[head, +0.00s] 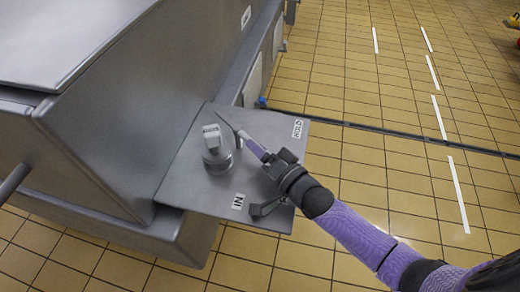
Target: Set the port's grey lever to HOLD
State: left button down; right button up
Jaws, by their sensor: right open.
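The port (219,160) is a round metallic fitting on a flat grey plate (185,172). Its pale grey lever (211,138) rises from the top. The HOLD label (298,128) is at the plate's far right corner, and the IN label (238,201) is near its front edge. I cannot tell which label the lever is set to. My right gripper (247,170) is open and empty over the plate, just right of the port. One slim finger reaches up-left past the port's far right side, close to the lever; whether they touch is unclear. My left gripper is out of view.
A large grey metal vat (110,110) fills the left side, and the plate juts out from it. Yellow tiled floor (370,90) with white dashes and a dark drain line (385,127) lies open to the right.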

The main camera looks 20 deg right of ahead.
grip_shut()
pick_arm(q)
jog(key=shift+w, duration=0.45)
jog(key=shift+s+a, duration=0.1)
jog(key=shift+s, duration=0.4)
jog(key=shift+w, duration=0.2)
